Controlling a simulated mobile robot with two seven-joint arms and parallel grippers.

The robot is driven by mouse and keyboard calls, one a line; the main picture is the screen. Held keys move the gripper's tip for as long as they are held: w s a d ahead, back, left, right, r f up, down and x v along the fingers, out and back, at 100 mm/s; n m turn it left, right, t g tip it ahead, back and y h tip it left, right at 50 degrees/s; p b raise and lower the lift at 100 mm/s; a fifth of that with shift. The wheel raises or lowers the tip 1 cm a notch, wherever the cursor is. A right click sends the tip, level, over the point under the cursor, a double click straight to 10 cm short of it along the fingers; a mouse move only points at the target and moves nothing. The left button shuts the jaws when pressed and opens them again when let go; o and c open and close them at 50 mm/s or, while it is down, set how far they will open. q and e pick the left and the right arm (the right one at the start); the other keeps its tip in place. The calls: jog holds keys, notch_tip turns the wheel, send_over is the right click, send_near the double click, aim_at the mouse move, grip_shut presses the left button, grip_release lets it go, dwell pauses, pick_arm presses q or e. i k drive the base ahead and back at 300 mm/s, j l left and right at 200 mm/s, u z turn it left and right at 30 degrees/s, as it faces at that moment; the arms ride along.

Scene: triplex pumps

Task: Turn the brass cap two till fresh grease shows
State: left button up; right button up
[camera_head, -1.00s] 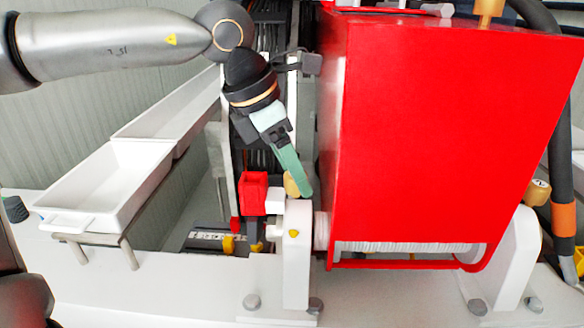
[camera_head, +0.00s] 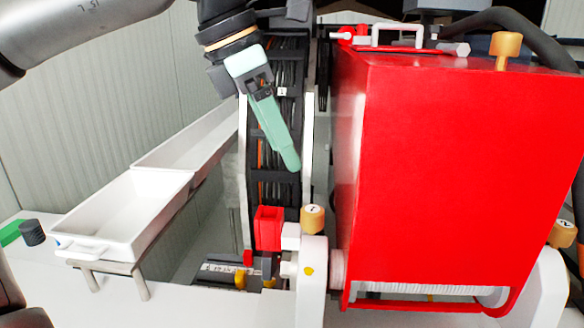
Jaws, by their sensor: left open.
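A brass cap (camera_head: 313,219) sits on top of the white bearing post at the red housing's left front corner. A dark mark on it looks like a 1. A second brass cap (camera_head: 562,233) sits on the white post at the right, with a mark that may be a 2. A taller brass knob (camera_head: 505,50) stands on top of the red housing. My left gripper (camera_head: 290,164), with pale green fingers, hangs above and slightly left of the left cap, clear of it. It is open and empty; its fingers overlap in this view. My right gripper is not in view.
The big red housing (camera_head: 440,180) fills the right side. White trays (camera_head: 125,210) stand on a metal stand at the left. A black cable chain (camera_head: 270,130) rises behind my left gripper. A red block (camera_head: 268,228) sits just left of the left cap.

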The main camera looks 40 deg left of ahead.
aim_at(563, 234)
jog(key=k, duration=1)
